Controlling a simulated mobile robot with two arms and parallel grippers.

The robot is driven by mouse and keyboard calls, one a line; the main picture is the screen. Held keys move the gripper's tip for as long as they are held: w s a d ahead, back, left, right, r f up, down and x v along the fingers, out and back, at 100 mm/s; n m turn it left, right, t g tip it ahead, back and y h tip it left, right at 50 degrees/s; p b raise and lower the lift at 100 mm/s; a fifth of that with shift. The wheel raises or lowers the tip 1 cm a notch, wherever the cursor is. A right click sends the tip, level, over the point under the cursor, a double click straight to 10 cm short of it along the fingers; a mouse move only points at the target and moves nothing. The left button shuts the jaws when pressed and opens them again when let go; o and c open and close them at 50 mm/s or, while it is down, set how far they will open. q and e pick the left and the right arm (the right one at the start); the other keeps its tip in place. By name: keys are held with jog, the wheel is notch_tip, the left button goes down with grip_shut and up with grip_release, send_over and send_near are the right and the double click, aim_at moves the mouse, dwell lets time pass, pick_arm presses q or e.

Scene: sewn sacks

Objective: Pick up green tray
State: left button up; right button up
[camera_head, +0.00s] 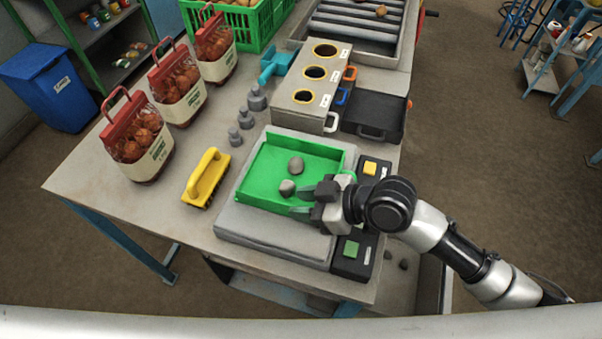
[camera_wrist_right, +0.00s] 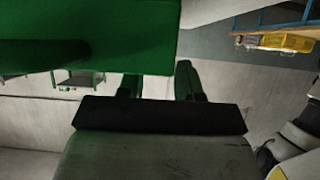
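The green tray (camera_head: 262,178) lies on a flat grey platform (camera_head: 262,232) on the table, with two grey stones (camera_head: 296,165) in it. My right gripper (camera_head: 304,200) is at the tray's right side, its two fingers apart and pointing left over that edge. In the right wrist view the green tray (camera_wrist_right: 120,35) fills the upper left, and the open fingers (camera_wrist_right: 158,82) stand near its edge with a gap between them. I cannot tell whether a finger touches the tray. My left gripper is not in view.
A yellow-handled brush (camera_head: 207,178) and grey weights (camera_head: 246,118) stand left of the platform. Yellow (camera_head: 370,168) and green (camera_head: 350,248) button boxes flank the gripper. Filled sacks (camera_head: 140,140) line the left edge.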

jog(key=x, duration=0.2)
jog(key=shift+a, duration=0.35)
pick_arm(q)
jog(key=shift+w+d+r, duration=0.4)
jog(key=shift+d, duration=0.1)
pick_arm(e)
jog(key=shift+d, duration=0.1)
